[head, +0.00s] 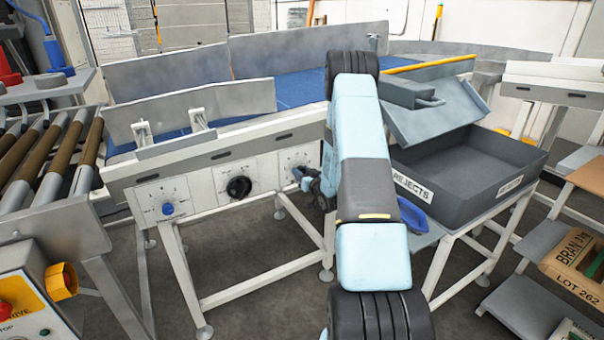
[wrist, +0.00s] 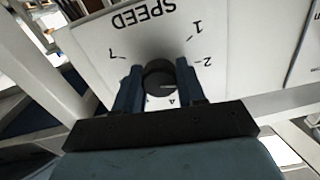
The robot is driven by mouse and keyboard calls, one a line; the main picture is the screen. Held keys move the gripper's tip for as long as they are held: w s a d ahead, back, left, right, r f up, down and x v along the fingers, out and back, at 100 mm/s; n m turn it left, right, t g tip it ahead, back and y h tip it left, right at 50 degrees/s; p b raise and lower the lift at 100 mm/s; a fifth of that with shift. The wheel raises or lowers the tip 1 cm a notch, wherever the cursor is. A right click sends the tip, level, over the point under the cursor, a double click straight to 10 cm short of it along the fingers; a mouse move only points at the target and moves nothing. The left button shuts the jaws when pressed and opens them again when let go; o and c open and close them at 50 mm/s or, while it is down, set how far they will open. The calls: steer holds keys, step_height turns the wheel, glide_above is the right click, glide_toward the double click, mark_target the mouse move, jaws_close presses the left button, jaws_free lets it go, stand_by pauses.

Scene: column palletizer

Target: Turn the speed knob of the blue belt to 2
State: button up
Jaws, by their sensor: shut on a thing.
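The blue belt (head: 290,92) runs across the white conveyor frame. Three dial panels sit on its front. The left panel has a blue knob (head: 168,209) and the middle one a larger black knob (head: 239,187). My gripper (head: 306,178) is at the right panel (head: 292,158), whose knob is hidden there by the gripper. In the wrist view my gripper (wrist: 160,84) is shut on a dark round knob (wrist: 159,75), one finger each side. The plate reads SPEED, upside down, with marks 1, 2, 4 and 7 visible. A faint light line shows on the knob; its setting is unclear.
A roller conveyor (head: 50,150) is at the left. Frame legs stand below the panels, with open floor between them.

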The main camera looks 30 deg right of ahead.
steer(key=shift+n, duration=0.5)
steer(key=o, duration=1.1)
steer(key=shift+c, duration=0.2)
steer(key=shift+s, duration=0.1)
steer(key=s, duration=1.3)
steer(key=shift+s+d, duration=0.25)
steer(key=shift+s, duration=0.05)
